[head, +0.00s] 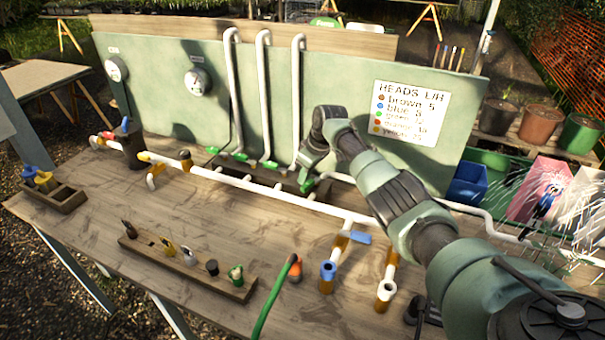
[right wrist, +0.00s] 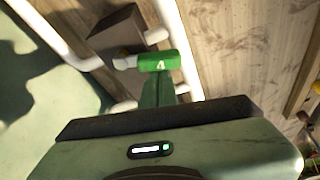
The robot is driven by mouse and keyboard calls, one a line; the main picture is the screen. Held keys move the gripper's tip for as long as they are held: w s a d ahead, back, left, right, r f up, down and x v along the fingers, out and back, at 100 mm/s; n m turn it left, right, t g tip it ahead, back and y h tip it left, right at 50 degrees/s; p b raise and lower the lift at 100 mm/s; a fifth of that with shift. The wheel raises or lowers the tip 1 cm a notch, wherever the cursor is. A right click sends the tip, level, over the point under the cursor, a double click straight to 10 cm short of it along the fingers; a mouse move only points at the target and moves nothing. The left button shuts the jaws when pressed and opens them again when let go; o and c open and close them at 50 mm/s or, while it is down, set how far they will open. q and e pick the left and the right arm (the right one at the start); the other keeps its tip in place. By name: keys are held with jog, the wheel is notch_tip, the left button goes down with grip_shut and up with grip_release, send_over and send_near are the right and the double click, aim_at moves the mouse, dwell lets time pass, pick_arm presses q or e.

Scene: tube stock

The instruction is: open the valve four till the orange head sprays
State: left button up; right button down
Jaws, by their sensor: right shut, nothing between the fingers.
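The green valve handle marked 4 (right wrist: 160,62) shows in the right wrist view, just beyond my fingertips, beside white pipes. My right gripper (head: 308,184) is shut and empty, its tip at or very near this handle; whether they touch I cannot tell. It also shows in the right wrist view (right wrist: 158,88). In the head view the arm and gripper largely cover valve four. An orange head (head: 295,270) stands near the table's front with a green hose (head: 270,300) beside it. No spray shows at it. My left gripper is not in view.
Other green valves (head: 270,163) sit along the pipes at the panel's foot. A wooden rack (head: 185,262) holds several heads. A sign (head: 410,112) lists head colours. White spray-like streaks (head: 550,205) show at the far right. A blue bin (head: 467,184) stands right of the panel.

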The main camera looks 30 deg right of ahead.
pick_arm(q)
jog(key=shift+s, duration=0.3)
pick_arm(e)
jog(key=shift+s+d+r+n, duration=0.1)
jog(key=shift+s+n, duration=0.3)
jog(key=shift+s, duration=0.1)
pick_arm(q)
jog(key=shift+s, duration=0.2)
pick_arm(e)
jog(key=shift+s, duration=0.1)
